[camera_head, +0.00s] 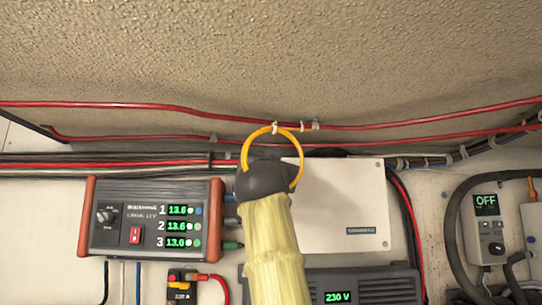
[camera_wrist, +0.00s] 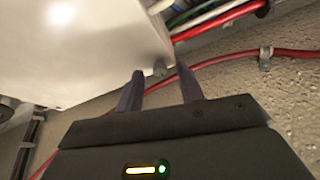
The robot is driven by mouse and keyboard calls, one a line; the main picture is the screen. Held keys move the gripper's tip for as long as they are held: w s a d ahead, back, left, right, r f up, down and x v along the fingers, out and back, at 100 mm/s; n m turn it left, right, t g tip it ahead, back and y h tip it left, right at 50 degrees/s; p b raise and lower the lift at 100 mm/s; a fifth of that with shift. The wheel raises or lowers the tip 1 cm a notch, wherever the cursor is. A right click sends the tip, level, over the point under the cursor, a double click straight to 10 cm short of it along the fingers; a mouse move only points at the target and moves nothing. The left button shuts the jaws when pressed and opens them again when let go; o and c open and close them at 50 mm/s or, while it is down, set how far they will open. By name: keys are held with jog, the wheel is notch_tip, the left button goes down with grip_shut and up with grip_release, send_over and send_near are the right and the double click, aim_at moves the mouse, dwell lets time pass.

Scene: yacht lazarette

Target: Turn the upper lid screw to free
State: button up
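The white box with its flat lid (camera_head: 338,205) is on the wall behind my arm in the head view. Small screws show at its upper right corner (camera_head: 378,164) and lower right corner; my arm hides its left side. In the wrist view the white box (camera_wrist: 85,55) fills the upper left, with a small grey screw-like knob (camera_wrist: 160,69) at its edge. My gripper (camera_wrist: 159,73) has its two dark fingers apart, with the knob seen between their tips. Whether they touch it cannot be told. In the head view my wrist hides the fingers.
A charger with three green readouts (camera_head: 155,217) is left of my arm, and a 230 V unit (camera_head: 370,284) is below the box. An OFF panel (camera_head: 487,228) is at right. Red cables (camera_head: 400,122) run above; in the wrist view a red cable (camera_wrist: 225,57) passes close behind the fingers.

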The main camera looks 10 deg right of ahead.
jog(key=shift+w, duration=0.1)
jog(key=shift+c, duration=0.5)
grip_shut()
jog(key=shift+d+n+y, duration=0.1)
jog(key=shift+n+y, duration=0.3)
jog(key=shift+n, duration=0.3)
jog(key=n+g+y+p, duration=0.1)
jog(key=n+y+p, duration=0.1)
jog(key=n, duration=0.5)
jog(key=n+y+p, duration=0.1)
jog(key=n+y, duration=0.3)
jog(key=n, duration=0.4)
jog(key=d+n+g+y+p, duration=0.1)
jog(key=n+y+p, duration=0.1)
jog(key=n, duration=0.5)
jog(key=shift+r+n+g+y+p, duration=0.3)
jog(key=shift+r+y, duration=0.1)
jog(key=shift+y, duration=0.3)
